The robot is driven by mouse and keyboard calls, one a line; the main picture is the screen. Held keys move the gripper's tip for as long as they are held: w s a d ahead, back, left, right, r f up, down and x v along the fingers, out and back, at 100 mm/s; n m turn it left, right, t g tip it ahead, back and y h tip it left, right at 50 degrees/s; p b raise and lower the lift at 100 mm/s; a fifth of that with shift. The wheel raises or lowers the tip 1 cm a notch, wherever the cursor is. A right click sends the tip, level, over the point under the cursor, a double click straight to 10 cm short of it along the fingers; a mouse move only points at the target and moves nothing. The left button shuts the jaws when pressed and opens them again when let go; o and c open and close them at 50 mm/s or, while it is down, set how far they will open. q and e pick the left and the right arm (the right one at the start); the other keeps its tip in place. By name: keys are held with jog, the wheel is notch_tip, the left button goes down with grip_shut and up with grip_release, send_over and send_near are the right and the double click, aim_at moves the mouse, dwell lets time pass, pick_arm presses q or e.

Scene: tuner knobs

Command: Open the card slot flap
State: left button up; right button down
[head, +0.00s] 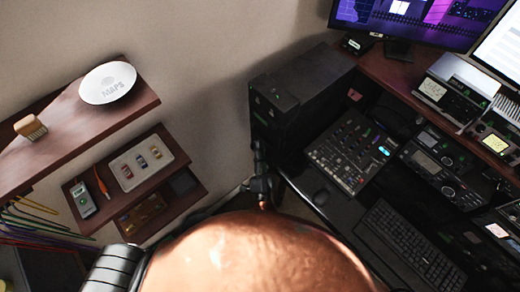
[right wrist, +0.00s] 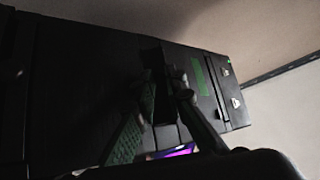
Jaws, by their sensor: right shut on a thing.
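A black box (head: 296,90) stands at the left end of the desk, and its dark face (right wrist: 90,75) fills much of the right wrist view. My right gripper (head: 259,150) is at the near left side of the box. In the right wrist view its two fingertips (right wrist: 165,82) come together on a dark piece at the box face. This looks like the card slot flap (right wrist: 152,57); its edges are lost in shadow, so I cannot tell how far it is open. My left gripper is not in view.
A mixer panel (head: 350,150), a keyboard (head: 412,245) and radio units (head: 440,172) crowd the desk right of the box. Wall shelves (head: 140,98) at the left hold a white plate (head: 107,83) and a tray (head: 165,145). Bare wall lies between.

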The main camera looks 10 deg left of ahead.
jog(key=shift+f+n+y+b, duration=0.35)
jog(key=shift+n+y+b, duration=0.35)
jog(key=shift+n+b, duration=0.3)
jog(key=c, duration=2.3)
grip_release()
jog(key=shift+o, duration=0.2)
jog(key=shift+r, duration=0.1)
jog(key=v, duration=1.2)
jog(key=shift+f, duration=0.25)
jog(key=shift+o, duration=0.4)
